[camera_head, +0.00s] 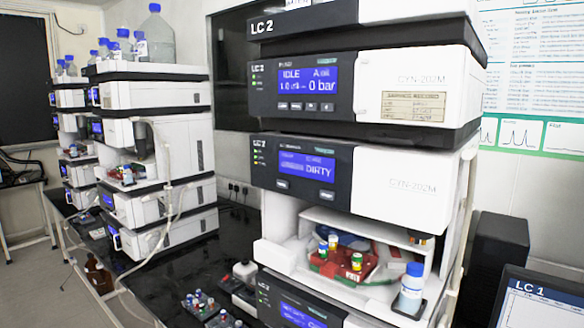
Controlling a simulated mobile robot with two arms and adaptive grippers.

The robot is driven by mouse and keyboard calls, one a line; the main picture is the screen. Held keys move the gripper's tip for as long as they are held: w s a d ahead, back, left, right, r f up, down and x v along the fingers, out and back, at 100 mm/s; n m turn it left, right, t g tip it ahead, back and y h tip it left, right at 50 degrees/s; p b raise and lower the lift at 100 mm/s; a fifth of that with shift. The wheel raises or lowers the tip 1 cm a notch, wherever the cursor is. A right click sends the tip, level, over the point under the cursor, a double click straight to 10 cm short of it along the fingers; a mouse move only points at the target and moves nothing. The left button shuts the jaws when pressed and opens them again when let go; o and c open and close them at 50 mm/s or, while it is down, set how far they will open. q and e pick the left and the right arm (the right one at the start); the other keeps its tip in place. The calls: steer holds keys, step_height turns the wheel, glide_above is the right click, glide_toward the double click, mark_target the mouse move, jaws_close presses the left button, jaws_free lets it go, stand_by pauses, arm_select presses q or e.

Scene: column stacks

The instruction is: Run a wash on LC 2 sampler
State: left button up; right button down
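The LC 2 stack stands right of centre. Its sampler (400,180) has a dark front panel whose blue screen (306,165) reads "DIRTY", with small green lights and two buttons below the screen. Under it, the open sampler bay holds a red vial tray (325,268) with several capped vials. A blue-capped bottle (412,290) stands at the bay's right front. The pump module above has a blue screen (308,88) reading "IDLE" and "0 bar". Neither of my grippers shows in this view.
A monitor labelled LC 1 (545,300) is at the lower right. Vial racks (205,308) lie on the black bench (170,280) left of the stack. More column stacks (150,95) with bottles on top stand at the left. Open floor (30,260) shows at far left.

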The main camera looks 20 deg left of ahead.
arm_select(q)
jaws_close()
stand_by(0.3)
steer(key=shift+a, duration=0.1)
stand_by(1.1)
